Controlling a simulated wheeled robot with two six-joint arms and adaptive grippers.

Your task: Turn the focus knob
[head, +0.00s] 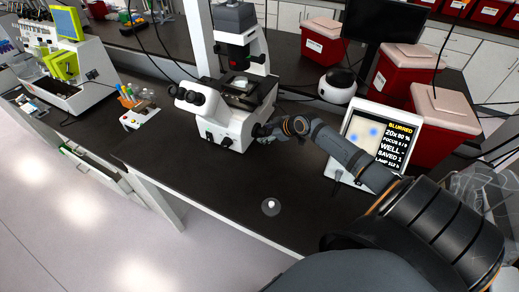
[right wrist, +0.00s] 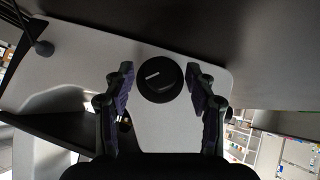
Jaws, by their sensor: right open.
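The white microscope (head: 226,118) stands on the black bench in the head view. In the right wrist view the focus knob (right wrist: 160,79), a round black dial with a pale pointer line, sits on the microscope's light side panel. My right gripper (right wrist: 160,88) is open, with one finger on each side of the knob; gaps show between the fingers and the knob. In the head view my right gripper (head: 268,131) is at the microscope's right side, where the arm partly hides the knob. My left gripper is not in view.
A tilted display (head: 362,140) reads "BLURRED", 20x, "WELL -" and "SAVED 1"; its focus digits are too small to read surely. Red bins (head: 402,75) and a round white device (head: 337,85) stand behind my right arm. A small round object (head: 271,206) lies on the front bench.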

